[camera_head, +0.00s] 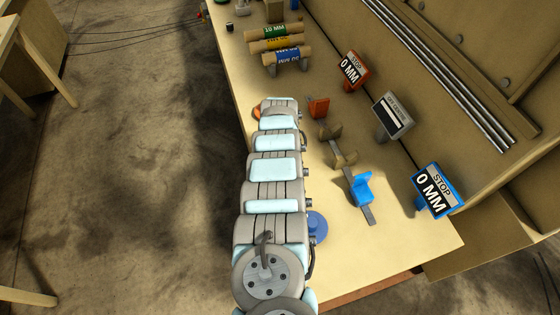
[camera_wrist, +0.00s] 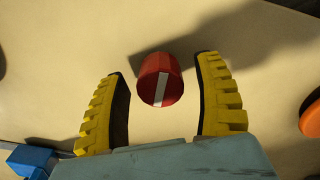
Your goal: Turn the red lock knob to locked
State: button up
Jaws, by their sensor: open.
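The red lock knob (camera_wrist: 150,68) shows in the wrist view as a short red cylinder with a white bar across its face. The bar runs nearly up and down in the picture, with its top leaning slightly right. My gripper (camera_wrist: 162,68) is open, with one yellow ribbed finger to the left of the knob and one to the right. Clear gaps show between the knob and both fingers, so they look apart from it. In the head view my arm hides the knob and my gripper.
An orange round thing (camera_wrist: 312,118) lies right in the wrist view; a blue block (camera_wrist: 28,160) is at lower left. In the head view the bench (camera_head: 400,245) carries an orange stop (camera_head: 318,107), a blue stop (camera_head: 362,188), several display signs and labelled rollers (camera_head: 274,31).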

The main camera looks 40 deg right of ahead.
notch_tip(320, 180, up, 12)
jog(key=shift+f, duration=0.15)
dwell(0.6)
jog(key=shift+w, duration=0.1)
dwell(0.4)
